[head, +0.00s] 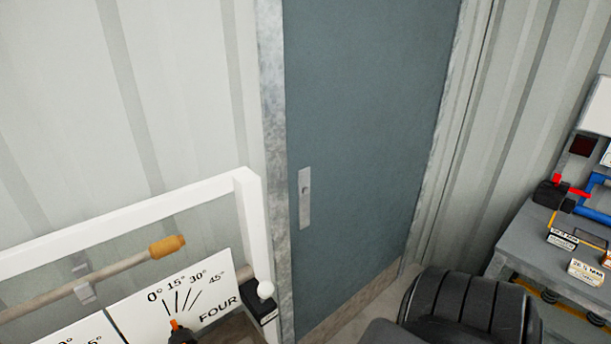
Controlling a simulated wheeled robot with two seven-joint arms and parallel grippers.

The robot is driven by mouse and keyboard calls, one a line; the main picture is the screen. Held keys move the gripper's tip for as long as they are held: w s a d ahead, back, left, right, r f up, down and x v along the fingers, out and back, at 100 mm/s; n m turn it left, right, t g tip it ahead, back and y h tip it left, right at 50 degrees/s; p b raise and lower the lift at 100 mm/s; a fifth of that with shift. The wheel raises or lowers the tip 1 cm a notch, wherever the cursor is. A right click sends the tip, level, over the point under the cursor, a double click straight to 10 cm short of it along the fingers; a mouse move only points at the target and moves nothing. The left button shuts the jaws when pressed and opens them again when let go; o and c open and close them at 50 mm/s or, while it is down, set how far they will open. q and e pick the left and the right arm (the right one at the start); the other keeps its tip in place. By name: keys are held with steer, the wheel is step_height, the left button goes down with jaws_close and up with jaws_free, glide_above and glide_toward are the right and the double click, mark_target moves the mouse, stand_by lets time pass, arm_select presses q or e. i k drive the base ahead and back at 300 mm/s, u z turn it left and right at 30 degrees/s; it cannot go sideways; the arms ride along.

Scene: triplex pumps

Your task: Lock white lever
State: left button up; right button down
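Neither of my grippers shows in this view.
A white frame (130,218) and a rod with an orange end (167,246) stand behind the panel. A closed blue-grey door (365,130) is beyond. A dark ribbed rounded shape (465,305) fills the bottom right.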

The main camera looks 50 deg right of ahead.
mark_target(265, 289)
steer(key=z, duration=1.1)
steer(key=k, duration=1.15)
steer(key=z, duration=1.1)
steer(key=i, duration=0.5)
steer(key=z, duration=0.05)
